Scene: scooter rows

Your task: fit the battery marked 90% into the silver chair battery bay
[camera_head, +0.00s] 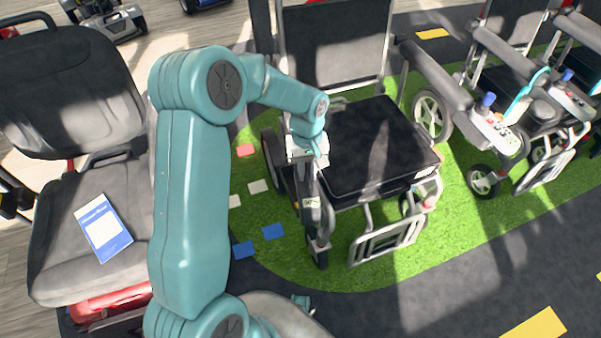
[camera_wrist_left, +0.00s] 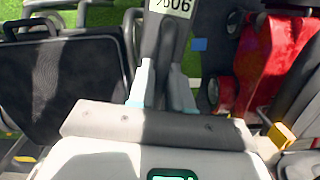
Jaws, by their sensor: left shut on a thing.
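The silver chair (camera_head: 384,148) stands in the middle of the head view, with a black seat and a raised backrest. My left gripper (camera_head: 309,160) points down beside the left edge of its seat. It is shut on a dark, narrow battery (camera_head: 311,184), held upright. In the left wrist view the battery (camera_wrist_left: 164,45) sits between the pale fingertips of the left gripper (camera_wrist_left: 162,92), its white label reading 90% upside down. The battery bay cannot be made out, and I cannot tell whether the battery touches the chair frame.
A grey-seated scooter (camera_head: 60,225) with a blue-and-white booklet (camera_head: 103,228) stands at the left. Other wheelchairs (camera_head: 500,110) stand at the right. A red scooter body (camera_wrist_left: 272,60) shows in the left wrist view. The green mat (camera_head: 460,235) is clear at front right.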

